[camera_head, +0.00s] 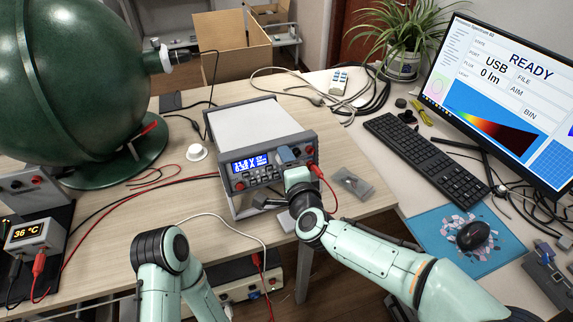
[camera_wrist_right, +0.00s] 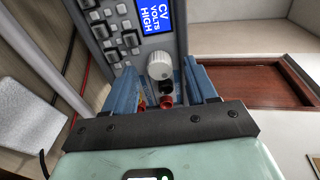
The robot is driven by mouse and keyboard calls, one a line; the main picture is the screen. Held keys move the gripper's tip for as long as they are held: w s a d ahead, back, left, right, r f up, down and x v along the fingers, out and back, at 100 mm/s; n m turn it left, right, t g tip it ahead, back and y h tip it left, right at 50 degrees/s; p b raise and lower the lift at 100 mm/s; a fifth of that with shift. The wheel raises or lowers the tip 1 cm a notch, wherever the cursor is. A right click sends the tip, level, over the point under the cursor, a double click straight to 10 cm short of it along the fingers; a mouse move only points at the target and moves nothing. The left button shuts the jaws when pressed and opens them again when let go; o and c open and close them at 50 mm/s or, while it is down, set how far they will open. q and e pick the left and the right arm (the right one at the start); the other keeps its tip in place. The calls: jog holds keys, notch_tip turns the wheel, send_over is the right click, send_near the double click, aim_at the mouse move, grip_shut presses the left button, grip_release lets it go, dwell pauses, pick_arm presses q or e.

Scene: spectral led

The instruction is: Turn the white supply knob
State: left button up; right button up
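The power supply (camera_head: 258,140) stands on the wooden table, with a lit blue display (camera_head: 250,163) and buttons on its front. Its white round knob (camera_wrist_right: 160,66) shows in the right wrist view, beside the display (camera_wrist_right: 158,17) reading "CV VOLTS HIGH". My right gripper (camera_head: 287,155) is at the right part of the front panel and hides the knob in the head view. In the wrist view its blue fingers (camera_wrist_right: 163,78) are apart, one on each side of the knob in the picture, with visible gaps. My left gripper is out of view; only its arm shows.
Below the knob are black and red terminals (camera_wrist_right: 167,102). A red plug (camera_head: 317,171) with its cable sits by my right gripper. A small clear packet (camera_head: 352,183) lies right of the supply. A green sphere (camera_head: 70,80) stands at left, a keyboard (camera_head: 427,155) at right.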

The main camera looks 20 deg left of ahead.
jog(key=shift+s, duration=0.1)
jog(key=v, duration=1.3)
jog(key=shift+d, duration=0.15)
